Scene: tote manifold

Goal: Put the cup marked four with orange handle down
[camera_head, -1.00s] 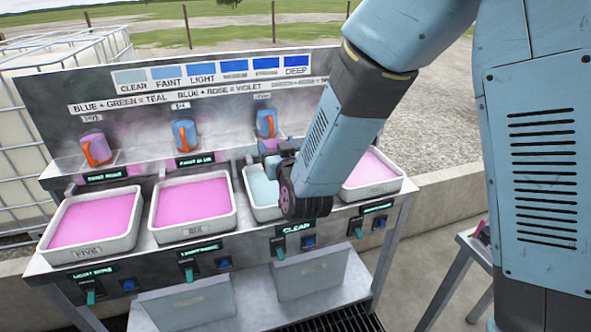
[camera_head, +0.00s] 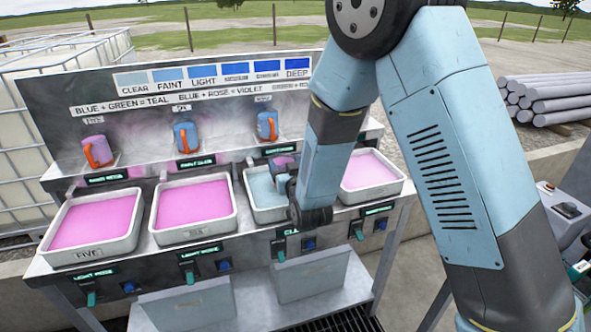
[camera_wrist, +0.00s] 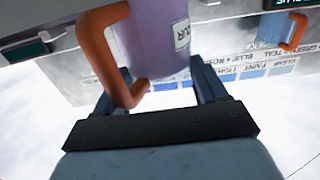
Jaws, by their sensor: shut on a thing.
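The purple cup (camera_wrist: 152,38) with an orange handle (camera_wrist: 104,50) is between the fingers of my gripper (camera_wrist: 165,80) in the wrist view. Its white label (camera_wrist: 182,33) shows letters ending in "UR"; the rest is cut off. The handle faces left in that view. In the head view, a small part of the cup (camera_head: 281,162) shows above the back of the third tray (camera_head: 262,215), beside my gripper (camera_head: 284,182). My forearm hides much of it, and I cannot tell whether the cup touches anything below.
Three cups stand on the back ledge: a purple one (camera_head: 97,151) and two blue ones (camera_head: 186,137) (camera_head: 267,125), all with orange handles. Pink liquid fills the trays at left (camera_head: 138,240), second (camera_head: 232,232) and right (camera_head: 401,186). Valves line the bench front.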

